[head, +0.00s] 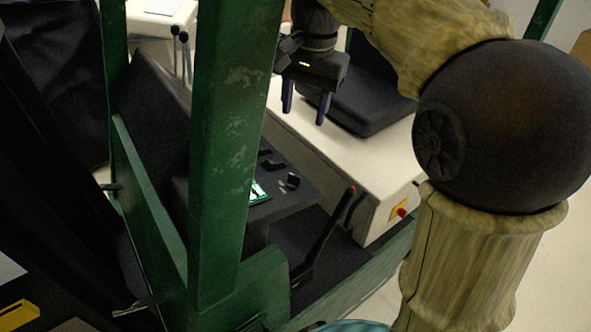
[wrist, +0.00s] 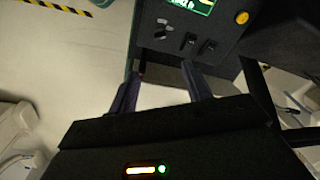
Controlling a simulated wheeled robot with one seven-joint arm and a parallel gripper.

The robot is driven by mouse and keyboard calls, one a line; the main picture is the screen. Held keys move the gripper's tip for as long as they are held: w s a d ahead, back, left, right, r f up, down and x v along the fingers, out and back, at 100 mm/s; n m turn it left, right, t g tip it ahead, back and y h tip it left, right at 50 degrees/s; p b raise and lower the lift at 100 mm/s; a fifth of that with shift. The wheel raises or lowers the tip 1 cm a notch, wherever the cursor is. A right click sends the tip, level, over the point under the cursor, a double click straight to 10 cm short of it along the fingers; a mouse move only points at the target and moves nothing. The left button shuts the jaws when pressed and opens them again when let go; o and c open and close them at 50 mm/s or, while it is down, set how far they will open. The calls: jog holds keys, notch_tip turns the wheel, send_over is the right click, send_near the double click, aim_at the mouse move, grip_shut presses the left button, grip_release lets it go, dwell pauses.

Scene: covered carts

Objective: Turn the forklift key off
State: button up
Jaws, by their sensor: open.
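The forklift's dark dash panel (head: 315,196) has a lit green screen (head: 258,192) and several small black controls. A small dark knob-like piece, apparently the key (head: 291,180), sits near the panel's right edge; in the wrist view it appears as a grey and black piece (wrist: 163,30). Its turn position is too small to tell. My gripper (head: 304,118) is open and empty, fingers pointing down, above the panel and apart from it. In the wrist view the fingertips (wrist: 161,76) lie below the key, not touching it.
A green mast post (head: 232,130) stands left of the gripper. A black seat (head: 365,100) on a white body is behind it. A red-tipped lever (head: 335,222) rises right of the panel. Two black switches (wrist: 198,45) and a yellow button (wrist: 241,18) are near the key.

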aim_at(295, 176)
jog(key=f, duration=0.5)
jog(key=a+f, duration=0.1)
jog(key=f, duration=0.5)
jog(key=f+p, duration=0.1)
jog(key=f, duration=0.5)
jog(key=shift+w+a+f, duration=0.1)
jog(key=shift+w+a, duration=0.2)
jog(key=shift+w, duration=0.1)
jog(key=c, duration=1)
